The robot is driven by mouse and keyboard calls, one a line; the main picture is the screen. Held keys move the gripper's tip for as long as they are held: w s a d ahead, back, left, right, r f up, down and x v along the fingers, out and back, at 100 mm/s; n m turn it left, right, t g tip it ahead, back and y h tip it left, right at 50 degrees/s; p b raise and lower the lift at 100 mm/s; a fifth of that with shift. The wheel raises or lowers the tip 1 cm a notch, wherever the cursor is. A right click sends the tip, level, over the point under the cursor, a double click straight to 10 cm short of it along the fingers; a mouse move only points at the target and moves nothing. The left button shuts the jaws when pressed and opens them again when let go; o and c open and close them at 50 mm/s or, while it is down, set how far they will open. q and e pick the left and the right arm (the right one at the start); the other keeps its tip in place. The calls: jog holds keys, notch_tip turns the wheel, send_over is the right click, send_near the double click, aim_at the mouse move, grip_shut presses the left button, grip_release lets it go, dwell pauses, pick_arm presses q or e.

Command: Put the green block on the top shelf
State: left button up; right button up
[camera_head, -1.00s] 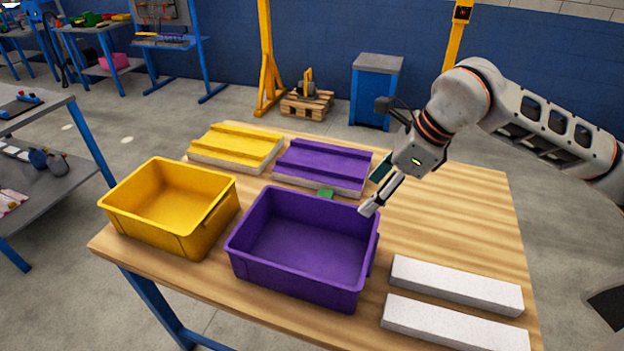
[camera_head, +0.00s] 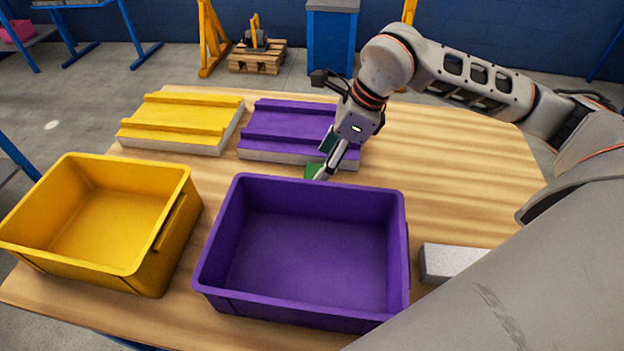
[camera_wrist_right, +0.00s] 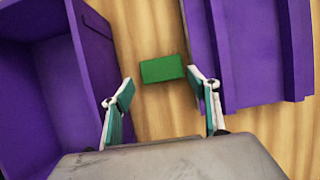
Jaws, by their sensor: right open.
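The green block (camera_head: 313,171) lies on the wooden table between the purple bin and the purple panel, partly hidden by my right gripper in the head view. My right gripper (camera_head: 322,176) reaches down beside it from the right. In the right wrist view the whole green block (camera_wrist_right: 162,68) shows, just beyond the tips of my open, empty right gripper (camera_wrist_right: 164,86), roughly centred between the two fingers. I cannot tell the exact height of the fingertips above the table. No top shelf is identifiable in these views. My left gripper does not show.
The purple bin (camera_head: 303,318) stands in front of the block and the purple panel (camera_head: 290,122) behind it, leaving a narrow gap. A yellow bin (camera_head: 150,265) and yellow panel (camera_head: 180,122) are at left. A white bar (camera_head: 445,262) lies at right, partly covered by my arm. The right-rear tabletop is clear.

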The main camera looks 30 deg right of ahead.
aim_at(312, 175)
jog(key=x, duration=0.5)
jog(key=shift+d+f, duration=0.1)
jog(key=shift+w, duration=0.1)
jog(key=c, duration=0.8)
jog(key=shift+r, duration=0.5)
pick_arm(q)
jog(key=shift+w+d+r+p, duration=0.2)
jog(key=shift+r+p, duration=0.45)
jog(key=shift+p, duration=0.35)
pick_arm(e)
notch_tip(312, 175, up, 19)
